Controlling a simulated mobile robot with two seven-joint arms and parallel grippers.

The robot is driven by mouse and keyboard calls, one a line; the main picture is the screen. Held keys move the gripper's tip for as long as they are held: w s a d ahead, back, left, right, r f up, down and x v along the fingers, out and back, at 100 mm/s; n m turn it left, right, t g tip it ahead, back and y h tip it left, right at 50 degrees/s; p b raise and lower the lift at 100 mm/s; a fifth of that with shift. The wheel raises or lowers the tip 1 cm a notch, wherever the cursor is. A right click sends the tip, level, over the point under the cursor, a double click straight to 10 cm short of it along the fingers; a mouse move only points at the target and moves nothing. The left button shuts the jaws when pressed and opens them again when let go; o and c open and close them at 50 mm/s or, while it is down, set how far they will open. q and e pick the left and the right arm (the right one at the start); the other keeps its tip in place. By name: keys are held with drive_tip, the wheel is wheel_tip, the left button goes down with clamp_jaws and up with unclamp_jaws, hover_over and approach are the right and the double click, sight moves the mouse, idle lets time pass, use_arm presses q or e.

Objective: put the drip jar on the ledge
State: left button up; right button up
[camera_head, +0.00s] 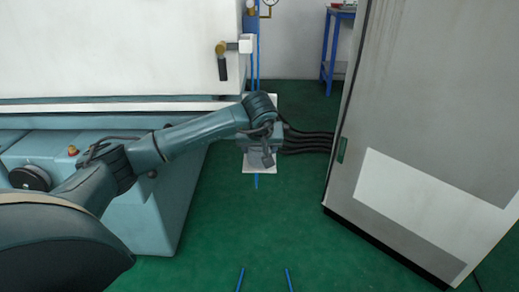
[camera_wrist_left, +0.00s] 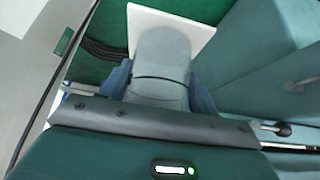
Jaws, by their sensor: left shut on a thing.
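My left gripper (camera_head: 262,146) is at the middle of the head view, in front of the machine's right end. In the left wrist view its two blue fingers (camera_wrist_left: 160,88) are shut on a translucent grey-blue jar (camera_wrist_left: 163,58), one on each side, with a dark band around it. The jar also shows as a small grey shape (camera_head: 262,159) under the gripper in the head view. A white flat plate, which looks like the ledge (camera_head: 250,169), lies behind the jar; it also shows in the left wrist view (camera_wrist_left: 200,38). I cannot tell whether jar and plate touch.
The teal and white machine (camera_head: 165,215) stands along the left. A large grey cabinet (camera_head: 400,120) stands on the right, with black hoses (camera_head: 308,142) running between. Green floor (camera_head: 230,235) is clear in the foreground. A blue stand (camera_head: 330,50) is at the back.

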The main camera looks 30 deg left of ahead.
use_arm(q)
drive_tip(key=shift+f, duration=0.15)
drive_tip(key=o, duration=1)
